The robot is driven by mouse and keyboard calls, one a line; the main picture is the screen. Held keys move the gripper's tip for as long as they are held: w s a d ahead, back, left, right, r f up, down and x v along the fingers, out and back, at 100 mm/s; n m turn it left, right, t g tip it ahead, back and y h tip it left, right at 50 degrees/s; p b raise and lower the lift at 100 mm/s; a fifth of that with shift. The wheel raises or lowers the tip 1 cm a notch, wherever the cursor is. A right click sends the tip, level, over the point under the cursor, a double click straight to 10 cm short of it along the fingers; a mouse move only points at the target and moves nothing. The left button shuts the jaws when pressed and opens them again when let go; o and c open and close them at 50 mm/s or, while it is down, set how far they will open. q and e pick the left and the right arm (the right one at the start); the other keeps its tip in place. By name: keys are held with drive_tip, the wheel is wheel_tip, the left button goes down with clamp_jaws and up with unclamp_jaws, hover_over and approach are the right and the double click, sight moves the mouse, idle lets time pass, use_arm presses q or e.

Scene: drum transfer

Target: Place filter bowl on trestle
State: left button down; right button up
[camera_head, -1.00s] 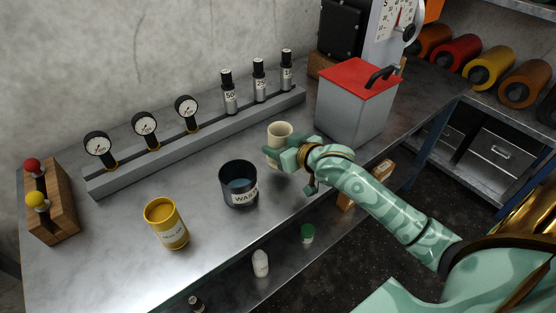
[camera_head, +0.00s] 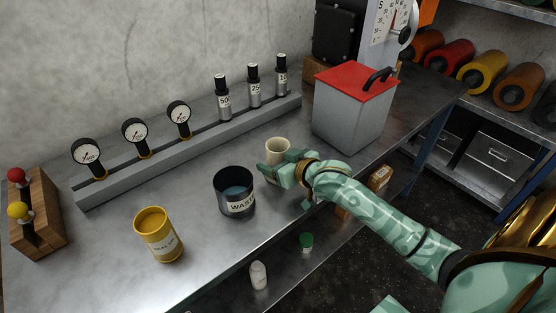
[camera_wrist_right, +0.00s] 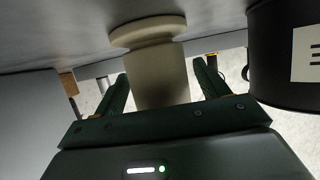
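A cream, cup-shaped vessel (camera_head: 277,146), the likeliest filter bowl, stands upright on the metal bench (camera_head: 205,232). My right gripper (camera_head: 273,169) is at its near side in the head view. In the right wrist view, the cream vessel (camera_wrist_right: 160,75) lies between the fingers of my right gripper (camera_wrist_right: 161,72). A gap shows between it and each finger, so the gripper is open around it. The wrist picture is upside down, with the vessel's wider foot at the top against the bench. I cannot pick out a trestle for sure. My left gripper is out of view.
A black WASTE pot (camera_head: 234,192) stands close left of the gripper, and a yellow can (camera_head: 158,234) further left. A grey box with a red lid (camera_head: 352,108) is to the right. A rail with gauges and weights (camera_head: 190,150) runs behind. Bottles sit on a lower shelf.

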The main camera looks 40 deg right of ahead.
drive_tip(key=shift+r, duration=0.1)
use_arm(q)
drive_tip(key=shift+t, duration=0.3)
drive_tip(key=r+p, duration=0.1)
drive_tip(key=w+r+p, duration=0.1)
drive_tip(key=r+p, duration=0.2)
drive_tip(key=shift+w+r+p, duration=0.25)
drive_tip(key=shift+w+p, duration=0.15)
use_arm(e)
drive_tip(key=a+v, duration=0.1)
drive_tip(key=v, duration=1.1)
drive_tip(key=shift+d, duration=0.45)
